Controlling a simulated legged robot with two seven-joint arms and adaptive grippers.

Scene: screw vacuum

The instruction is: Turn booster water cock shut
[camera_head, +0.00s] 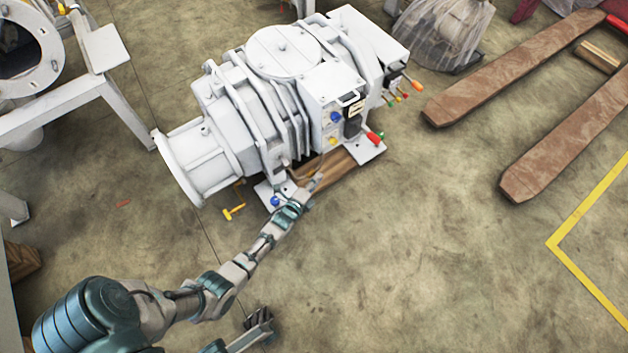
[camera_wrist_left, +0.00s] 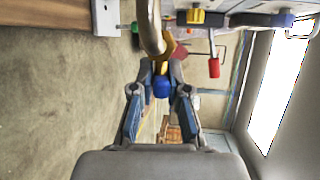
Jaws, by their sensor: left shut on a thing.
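The white machine (camera_head: 270,100) lies on the floor, with coloured knobs and handles along its near side. My left gripper (camera_head: 315,183) reaches its lower near edge. In the left wrist view the gripper (camera_wrist_left: 161,66) is shut on a handle with a blue knob (camera_wrist_left: 162,87), which sits between the fingers. A curved metal pipe (camera_wrist_left: 149,25) passes just beyond the fingertips. The head view does not show the grip clearly. A dark hand, seemingly my right gripper (camera_head: 262,319), is low in the head view, away from the machine; its opening is unclear.
A blue knob (camera_head: 275,201) and a yellow handle (camera_head: 235,211) are left of my left gripper. A red handle (camera_head: 375,138) and an orange one (camera_head: 413,85) stick out at right. Brown forks (camera_head: 570,130) lie at right. The floor in front is clear.

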